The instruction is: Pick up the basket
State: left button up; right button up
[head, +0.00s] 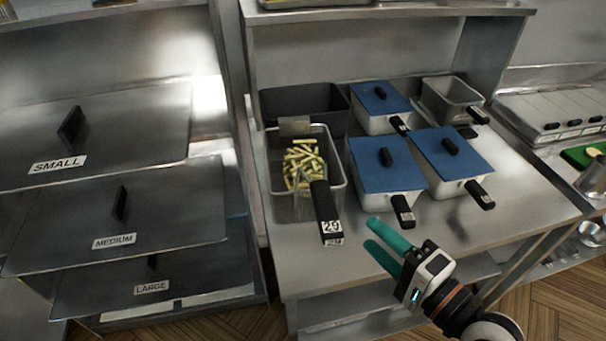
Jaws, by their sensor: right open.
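The basket (277,177) is a wire-and-metal fry basket with a black handle (323,201) tagged 29. It stands on the left of the steel counter and holds pale yellow fries (305,162). Its handle points toward the counter's front edge. My right gripper (379,240) has green fingers and is open and empty. It is to the right of the basket handle and apart from it, by the counter's front edge. My left gripper is not in view.
Several blue-lidded containers with black handles (386,165) stand right of the basket. A dark empty bin (300,103) is behind it. An open metal pan (452,98) stands at the back right. Steel shelves labelled SMALL, MEDIUM and LARGE (130,213) are at left. The counter's front strip (300,270) is clear.

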aim_at(332, 194)
jog(key=shift+m, duration=0.3)
jog(key=x, duration=0.2)
jog(key=r+p+x, duration=0.1)
jog(key=x, duration=0.1)
jog(key=p+x, duration=0.1)
jog(key=x, duration=0.1)
jog(key=shift+w+a+r, duration=0.25)
jog(key=shift+a+r, duration=0.05)
jog(key=shift+w+a+p, duration=0.35)
jog(key=shift+p, duration=0.15)
jog(key=p+x, duration=0.1)
jog(key=x, duration=0.2)
jog(key=shift+w+a, duration=0.15)
jog(key=shift+a, duration=0.15)
jog(key=shift+w+a+f, duration=0.15)
jog(key=shift+w+a, duration=0.15)
jog(key=shift+w, duration=0.05)
jog(key=shift+s+d, duration=0.1)
jog(key=shift+c, duration=0.4)
grip_shut()
